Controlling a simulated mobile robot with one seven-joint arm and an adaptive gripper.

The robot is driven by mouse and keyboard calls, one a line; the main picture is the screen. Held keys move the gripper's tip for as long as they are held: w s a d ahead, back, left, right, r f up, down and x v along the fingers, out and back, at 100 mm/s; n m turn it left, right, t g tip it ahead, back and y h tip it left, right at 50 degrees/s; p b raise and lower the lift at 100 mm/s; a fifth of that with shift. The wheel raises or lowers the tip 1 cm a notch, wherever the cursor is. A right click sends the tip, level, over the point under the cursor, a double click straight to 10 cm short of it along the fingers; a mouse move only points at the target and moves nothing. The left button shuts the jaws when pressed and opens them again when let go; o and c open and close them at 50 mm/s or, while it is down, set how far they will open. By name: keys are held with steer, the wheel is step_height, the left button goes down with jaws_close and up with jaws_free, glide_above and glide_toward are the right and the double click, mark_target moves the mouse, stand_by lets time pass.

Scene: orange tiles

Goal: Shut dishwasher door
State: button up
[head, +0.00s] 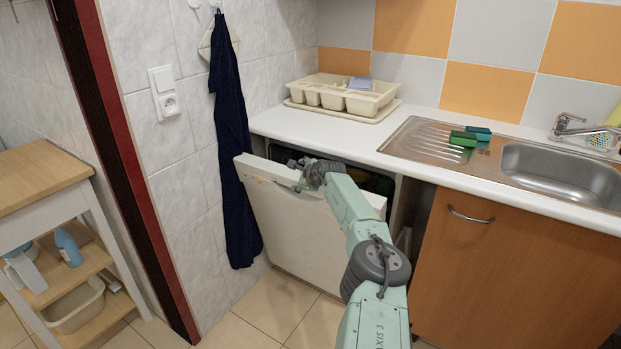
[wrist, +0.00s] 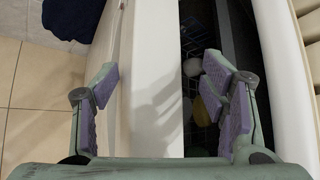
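The white dishwasher door (head: 305,235) stands under the counter, tilted partly open at its top, with a dark gap behind it. My gripper (head: 310,175) is at the door's top edge, partly hidden by my own arm in the head view. In the wrist view my gripper (wrist: 163,85) has its two purple-padded fingers spread wide. The white top edge of the door (wrist: 155,70) lies between the fingers, and neither pad visibly presses on it. One finger is on the outer side, the other over the dark interior (wrist: 200,100), where some dishes show.
A dark blue towel (head: 231,140) hangs on the wall left of the door. The white counter (head: 350,140) is above, with a dish rack (head: 345,97) and a sink (head: 560,170). A wooden cart (head: 40,185) stands at the left. The tiled floor in front is clear.

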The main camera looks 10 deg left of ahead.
steer(key=v, duration=1)
steer(key=shift+s+f, duration=0.25)
